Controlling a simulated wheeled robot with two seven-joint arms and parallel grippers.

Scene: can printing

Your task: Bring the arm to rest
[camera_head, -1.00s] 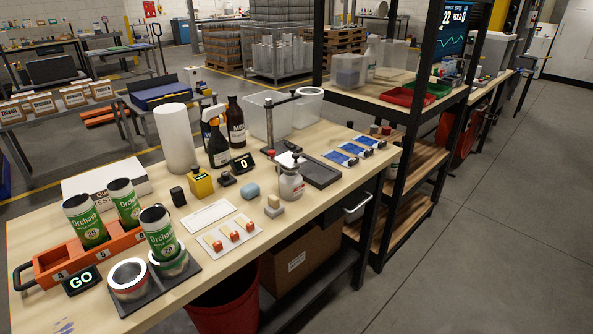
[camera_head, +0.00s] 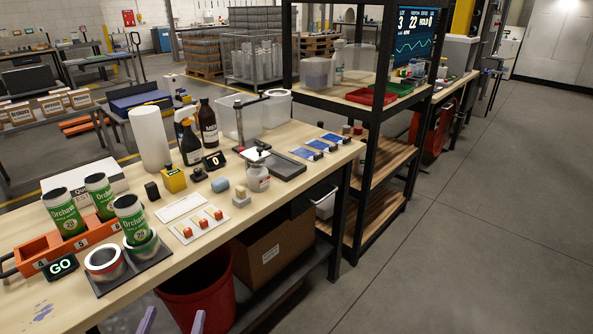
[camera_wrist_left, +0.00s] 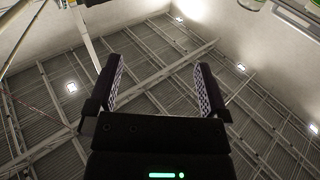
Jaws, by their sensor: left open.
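My left gripper (camera_head: 172,322) barely shows at the bottom edge of the head view as two pale purple tips, in front of the bench and apart from it. In the left wrist view the left gripper (camera_wrist_left: 157,82) is open, its two dark fingers wide apart with nothing between them. Beyond the fingers is the ceiling (camera_wrist_left: 160,60) with beams and lamps, so the gripper points upward. The rest of the left arm is out of the head view. My right gripper is not in view.
The bench (camera_head: 235,222) holds green cans, two in an orange rack (camera_head: 40,252) and one in a round holder beside an empty one. Bottles and small tools stand farther back. A red bin (camera_head: 195,300) is below, a black shelf (camera_head: 370,130) right. The floor (camera_head: 480,230) at right is clear.

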